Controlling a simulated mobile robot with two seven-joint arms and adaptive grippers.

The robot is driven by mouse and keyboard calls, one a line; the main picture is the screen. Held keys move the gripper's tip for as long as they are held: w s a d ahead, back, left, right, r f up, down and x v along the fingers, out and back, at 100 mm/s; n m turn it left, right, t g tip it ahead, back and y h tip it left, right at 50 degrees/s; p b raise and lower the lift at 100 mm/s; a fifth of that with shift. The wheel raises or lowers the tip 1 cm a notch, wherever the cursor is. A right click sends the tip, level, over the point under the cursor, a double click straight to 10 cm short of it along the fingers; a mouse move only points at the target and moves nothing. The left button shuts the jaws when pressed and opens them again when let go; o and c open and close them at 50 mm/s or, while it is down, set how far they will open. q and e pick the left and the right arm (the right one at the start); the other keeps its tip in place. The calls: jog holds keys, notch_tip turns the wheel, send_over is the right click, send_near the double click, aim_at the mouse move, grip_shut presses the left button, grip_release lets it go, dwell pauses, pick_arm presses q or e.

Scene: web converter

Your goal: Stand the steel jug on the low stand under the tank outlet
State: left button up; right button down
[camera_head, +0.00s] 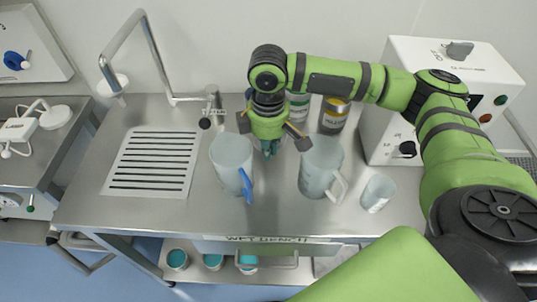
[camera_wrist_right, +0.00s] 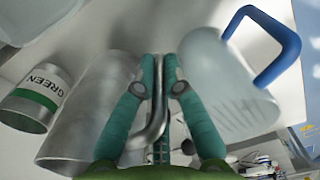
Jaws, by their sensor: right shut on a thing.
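My right gripper (camera_head: 269,150) points down over the bench between two translucent jugs. In the right wrist view, its teal fingers (camera_wrist_right: 158,75) are shut on the bent handle of the steel jug (camera_wrist_right: 92,115). The jug is a plain grey metal cylinder, left of the fingers in that view. In the head view I cannot make the steel jug out; the gripper and arm cover that spot. I cannot tell whether its base touches the bench. I cannot pick out the tank outlet or the low stand with certainty. My left gripper is not in view.
A blue-handled jug (camera_head: 231,160) stands close left of the gripper, a white-handled jug (camera_head: 320,168) close right. A small beaker (camera_head: 377,192) is farther right. A green-labelled can (camera_wrist_right: 38,98) and a yellow-topped can (camera_head: 333,115) stand behind. A slotted drain (camera_head: 153,160) lies left.

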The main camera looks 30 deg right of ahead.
jog(key=shift+f, duration=1.9)
jog(key=shift+f+p, duration=0.1)
jog(key=shift+p, duration=0.25)
jog(key=c, duration=1.3)
grip_release()
